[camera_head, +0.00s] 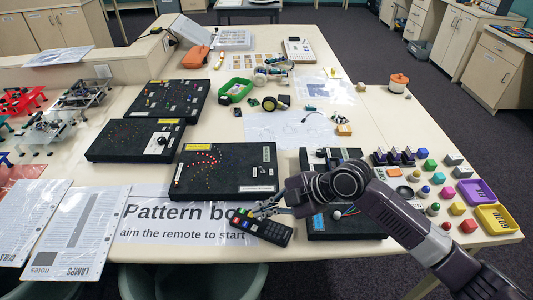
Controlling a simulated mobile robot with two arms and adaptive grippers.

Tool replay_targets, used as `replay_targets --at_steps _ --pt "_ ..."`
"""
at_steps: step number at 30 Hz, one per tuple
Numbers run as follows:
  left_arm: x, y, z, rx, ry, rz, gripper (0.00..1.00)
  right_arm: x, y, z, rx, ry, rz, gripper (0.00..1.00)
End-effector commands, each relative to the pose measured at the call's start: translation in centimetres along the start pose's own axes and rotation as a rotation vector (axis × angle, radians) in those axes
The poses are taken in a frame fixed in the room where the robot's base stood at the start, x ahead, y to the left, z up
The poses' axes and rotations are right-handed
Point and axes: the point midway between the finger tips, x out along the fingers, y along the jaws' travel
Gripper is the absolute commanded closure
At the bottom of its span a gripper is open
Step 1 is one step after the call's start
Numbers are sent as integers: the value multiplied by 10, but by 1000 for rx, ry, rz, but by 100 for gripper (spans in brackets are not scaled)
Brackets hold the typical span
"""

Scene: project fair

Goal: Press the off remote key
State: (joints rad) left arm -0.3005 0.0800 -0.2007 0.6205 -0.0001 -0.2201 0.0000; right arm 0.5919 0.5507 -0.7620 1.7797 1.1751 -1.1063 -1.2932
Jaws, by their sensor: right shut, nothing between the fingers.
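The fingers and wrist cover part of the remote's upper edge. I cannot tell whether the fingertips touch a key, and the off key is too small to make out. A black pattern board (225,171) with lit red dots lies just behind the remote. My left gripper is not in view.
More black boards (178,100) stand at the left. A black board (345,226) lies under my right arm. Coloured blocks and balls, a purple tray (478,192) and a yellow tray (495,219) are at the right. Printed sheets (76,230) lie front left.

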Motion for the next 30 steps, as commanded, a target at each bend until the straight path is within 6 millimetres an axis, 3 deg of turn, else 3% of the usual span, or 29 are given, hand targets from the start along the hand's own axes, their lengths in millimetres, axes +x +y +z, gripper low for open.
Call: replay_targets --at_steps 30 --pt "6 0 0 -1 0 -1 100 6 -5 4 0 0 0 100"
